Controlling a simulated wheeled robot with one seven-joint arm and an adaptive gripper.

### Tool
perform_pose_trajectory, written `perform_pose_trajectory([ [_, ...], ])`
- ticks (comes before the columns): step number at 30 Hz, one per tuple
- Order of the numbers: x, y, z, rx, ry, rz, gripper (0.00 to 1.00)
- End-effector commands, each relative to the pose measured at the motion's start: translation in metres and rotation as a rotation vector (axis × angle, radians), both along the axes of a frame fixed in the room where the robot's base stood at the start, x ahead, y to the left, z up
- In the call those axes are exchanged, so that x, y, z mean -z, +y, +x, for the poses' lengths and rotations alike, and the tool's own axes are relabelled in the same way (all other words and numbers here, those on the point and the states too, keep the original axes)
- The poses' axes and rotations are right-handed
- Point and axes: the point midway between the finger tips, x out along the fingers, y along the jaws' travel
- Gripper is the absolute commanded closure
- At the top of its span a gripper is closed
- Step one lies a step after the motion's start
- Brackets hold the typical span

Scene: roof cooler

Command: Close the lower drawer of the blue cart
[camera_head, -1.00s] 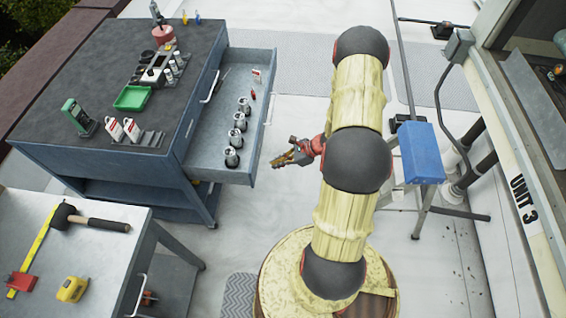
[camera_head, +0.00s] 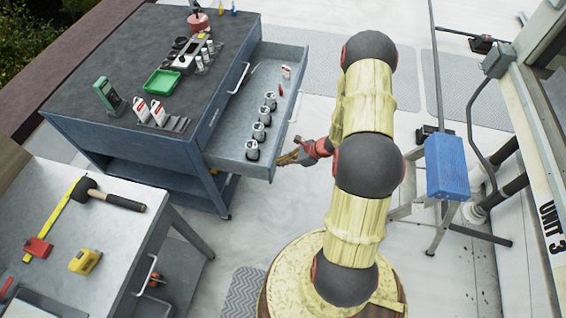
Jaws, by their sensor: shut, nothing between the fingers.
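The blue cart (camera_head: 120,165) stands at the left with a dark top. Its lower drawer (camera_head: 230,158) is pulled out to the right, below a shut upper drawer front with a pale handle (camera_head: 239,78). Several metal canisters (camera_head: 260,131) stand in a row in the open drawer. A pale handle (camera_head: 297,106) shows on the outer side of its front. My gripper (camera_head: 284,158) is shut and empty, at the outside of the drawer front near its near corner. I cannot tell whether it touches the front.
A metal table (camera_head: 120,222) with a mallet (camera_head: 112,198) and yellow tape measure (camera_head: 85,261) stands at the lower left. A blue-topped step stand (camera_head: 457,168) is right of my arm, near a wall unit. Pale floor lies clear between cart and arm.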

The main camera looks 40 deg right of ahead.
Motion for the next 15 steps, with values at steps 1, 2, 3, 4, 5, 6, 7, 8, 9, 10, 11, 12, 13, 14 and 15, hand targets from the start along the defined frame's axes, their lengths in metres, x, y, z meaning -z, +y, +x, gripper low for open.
perform_pose_trajectory([
  [1,0.0,0.001,0.001,-0.001,0.0,-0.001,1.0],
  [2,0.0,0.002,0.002,-0.001,0.0,-0.001,1.0],
  [3,0.0,0.003,0.004,-0.001,0.0,-0.001,1.0],
  [4,0.0,0.005,0.005,-0.001,-0.001,-0.001,1.0],
  [5,0.0,0.006,0.007,-0.002,0.0,-0.001,1.0],
  [6,0.0,0.009,0.01,-0.004,-0.002,0.0,1.0],
  [7,0.0,0.011,0.013,-0.005,-0.002,-0.001,1.0],
  [8,0.0,0.014,0.016,-0.005,-0.002,-0.001,1.0],
  [9,0.0,0.017,0.02,-0.004,-0.003,-0.002,1.0],
  [10,0.0,0.021,0.024,-0.005,-0.003,0.0,1.0],
  [11,0.0,0.024,0.027,-0.005,-0.003,0.0,1.0],
  [12,0.001,0.029,0.032,-0.006,-0.003,0.0,1.0],
  [13,0.001,0.032,0.036,-0.006,-0.003,0.0,1.0],
  [14,0.001,0.036,0.04,-0.006,-0.002,0.0,1.0],
  [15,0.001,0.041,0.046,-0.006,-0.003,0.0,1.0],
])
